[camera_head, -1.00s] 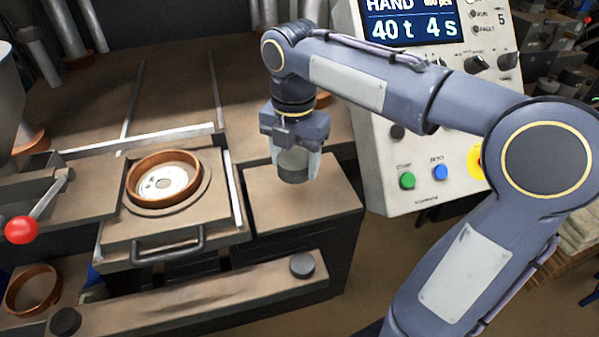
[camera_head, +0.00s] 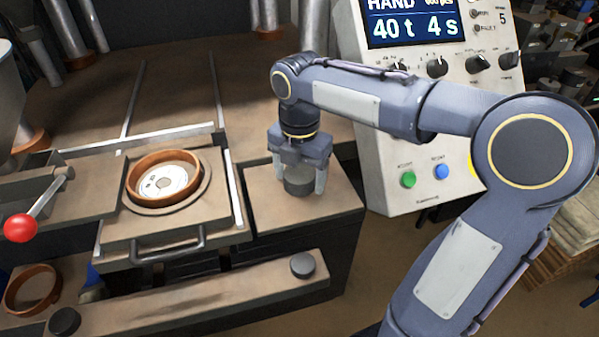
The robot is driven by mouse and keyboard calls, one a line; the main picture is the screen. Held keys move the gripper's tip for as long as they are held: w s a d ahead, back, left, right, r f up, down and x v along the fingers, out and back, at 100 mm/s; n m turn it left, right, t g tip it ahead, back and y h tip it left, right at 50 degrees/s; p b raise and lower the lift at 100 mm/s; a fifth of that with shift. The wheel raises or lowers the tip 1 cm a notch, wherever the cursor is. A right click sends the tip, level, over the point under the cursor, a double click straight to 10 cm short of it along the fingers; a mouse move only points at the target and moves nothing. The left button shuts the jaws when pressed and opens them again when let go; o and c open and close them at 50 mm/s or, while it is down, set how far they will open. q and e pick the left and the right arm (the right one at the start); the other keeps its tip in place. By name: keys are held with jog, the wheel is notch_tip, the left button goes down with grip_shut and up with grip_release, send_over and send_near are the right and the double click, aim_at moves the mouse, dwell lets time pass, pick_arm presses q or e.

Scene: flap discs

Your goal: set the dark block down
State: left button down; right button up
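The dark block (camera_head: 299,187) is a short dark grey cylinder. It is upright between the fingers of my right gripper (camera_head: 300,182), low over the flat brown top of the side block (camera_head: 343,200) to the right of the press plate. Its underside looks to be at or very near that surface; I cannot tell if it touches. The gripper points straight down and its fingers flank the block on both sides, shut on it. My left gripper is not in view.
Left of the gripper, an orange-brown ring (camera_head: 138,185) with a white disc (camera_head: 165,184) sits on a plate with a handle (camera_head: 168,247). The control panel (camera_head: 390,150) stands close on the right. A red-knobbed lever (camera_head: 19,228) is at far left. A front bar (camera_head: 190,294) carries dark knobs.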

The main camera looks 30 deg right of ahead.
aim_at(299, 173)
jog(key=shift+o, duration=0.8)
jog(key=shift+r, duration=0.1)
jog(key=shift+r, duration=0.2)
notch_tip(299, 173, up, 12)
jog(key=p, duration=0.2)
jog(key=s+a+f+m+t+y, duration=0.1)
jog(key=s+f+m, duration=0.4)
jog(key=m, duration=0.3)
jog(key=s+a+f+m+t+y, duration=0.1)
jog(key=s+f+m+t, duration=0.1)
jog(key=s+f+m, duration=0.3)
jog(key=s+a+f+m+t+y, duration=0.1)
jog(key=s+f+m, duration=0.4)
jog(key=m, duration=0.7)
jog(key=shift+s+a+f+t+y, duration=0.1)
jog(key=shift+s+a+t+y, duration=0.2)
jog(key=shift+s+a+t, duration=0.35)
jog(key=shift+s+f+m, duration=0.25)
jog(key=shift+f+m, duration=0.1)
jog(key=shift+m, duration=0.25)
